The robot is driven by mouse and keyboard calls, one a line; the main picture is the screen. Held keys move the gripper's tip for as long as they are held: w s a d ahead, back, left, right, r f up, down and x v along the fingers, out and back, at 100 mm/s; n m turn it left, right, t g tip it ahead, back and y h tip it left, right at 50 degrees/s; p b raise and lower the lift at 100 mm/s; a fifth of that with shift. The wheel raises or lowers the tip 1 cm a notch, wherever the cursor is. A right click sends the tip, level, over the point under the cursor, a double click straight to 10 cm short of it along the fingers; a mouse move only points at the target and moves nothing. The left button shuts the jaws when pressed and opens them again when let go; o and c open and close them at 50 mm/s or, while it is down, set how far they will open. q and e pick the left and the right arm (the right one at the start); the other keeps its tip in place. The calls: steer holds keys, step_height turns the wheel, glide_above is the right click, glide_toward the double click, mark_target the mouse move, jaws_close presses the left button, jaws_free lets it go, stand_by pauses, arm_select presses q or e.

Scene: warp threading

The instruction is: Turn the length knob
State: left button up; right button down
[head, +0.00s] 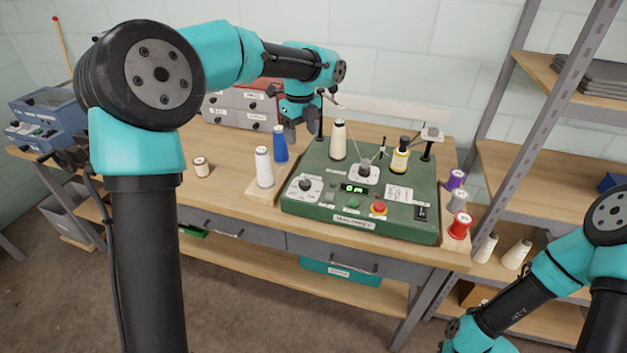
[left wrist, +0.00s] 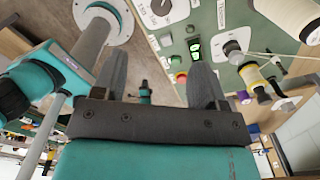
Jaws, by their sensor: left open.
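The green machine (head: 335,220) stands on the workbench. A black knob (head: 305,184) sits on a white numbered dial at its front left; this dial also shows at the top of the left wrist view (left wrist: 158,10). A second knob (head: 365,166) sits on a white plate near the middle, and it shows in the left wrist view too (left wrist: 233,50). I cannot read which is the length knob. My left gripper (head: 303,128) is open and empty, above the back left of the machine, apart from both knobs. My right gripper is out of view.
A white spool (head: 264,168) and a blue spool (head: 280,145) stand left of the machine. A cream cone (head: 338,140) and a yellow spool (head: 399,160) stand on it. A red button (head: 378,208) is at its front. A red spool (head: 459,227) stands at right.

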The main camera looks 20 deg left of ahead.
mark_target(305, 182)
arm_select(q)
steer(key=shift+d+r, duration=0.3)
steer(key=shift+r, duration=0.1)
step_height(305, 182, down, 18)
steer(key=shift+r, duration=0.25)
stand_by(0.5)
steer(key=c, duration=0.9)
